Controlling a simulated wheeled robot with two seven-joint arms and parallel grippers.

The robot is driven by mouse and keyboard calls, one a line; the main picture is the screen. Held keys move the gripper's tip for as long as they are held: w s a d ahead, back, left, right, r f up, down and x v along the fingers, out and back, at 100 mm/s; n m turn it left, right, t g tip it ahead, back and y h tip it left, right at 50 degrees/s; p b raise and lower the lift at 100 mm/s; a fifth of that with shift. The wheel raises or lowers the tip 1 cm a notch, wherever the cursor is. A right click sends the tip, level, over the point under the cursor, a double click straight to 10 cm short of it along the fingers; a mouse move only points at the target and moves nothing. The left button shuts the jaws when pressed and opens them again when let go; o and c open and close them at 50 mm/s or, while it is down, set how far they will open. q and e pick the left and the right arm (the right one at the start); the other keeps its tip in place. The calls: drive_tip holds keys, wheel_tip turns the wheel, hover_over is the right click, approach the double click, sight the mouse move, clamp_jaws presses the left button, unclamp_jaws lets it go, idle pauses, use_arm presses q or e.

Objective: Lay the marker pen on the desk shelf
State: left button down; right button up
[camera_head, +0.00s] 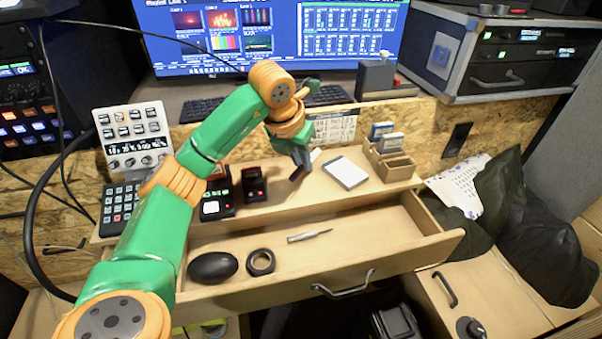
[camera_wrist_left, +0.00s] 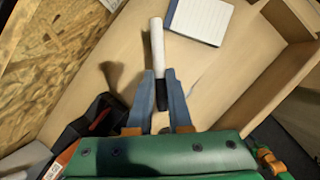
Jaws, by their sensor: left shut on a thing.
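The marker pen has a white body and a dark end. In the wrist view the pen (camera_wrist_left: 157,47) sits between the two blue-grey fingers of my left gripper (camera_wrist_left: 163,88), white end pointing away. In the head view the left gripper (camera_head: 300,172) is over the wooden desk shelf (camera_head: 282,197), with the pen's white end (camera_head: 315,154) beside it. The gripper is shut on the pen. A shadow falls on the shelf to the left of the fingers in the wrist view; I cannot tell the exact gap below the pen. My right gripper is not in view.
A notepad (camera_head: 346,172) and a wooden organizer (camera_head: 391,168) stand right of the gripper. Dark devices (camera_head: 254,186) stand on its left. The open drawer (camera_head: 365,235) in front holds a black mouse (camera_head: 212,267), a tape roll (camera_head: 261,262) and a thin tool (camera_head: 309,236).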

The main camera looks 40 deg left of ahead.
sight(303, 180)
use_arm(q)
drive_tip(key=f, duration=0.1)
drive_tip(key=a+f, duration=0.1)
drive_tip(key=f, duration=0.1)
drive_tip(key=w+f, duration=0.1)
drive_tip(key=f, duration=0.1)
drive_tip(key=shift+a+f, duration=0.1)
drive_tip(key=shift+a, duration=0.1)
drive_tip(key=c, duration=0.8)
unclamp_jaws()
drive_tip(key=shift+c, duration=0.2)
drive_tip(key=p+v, duration=0.1)
drive_tip(key=v, duration=1.1)
drive_tip(key=shift+w, duration=0.1)
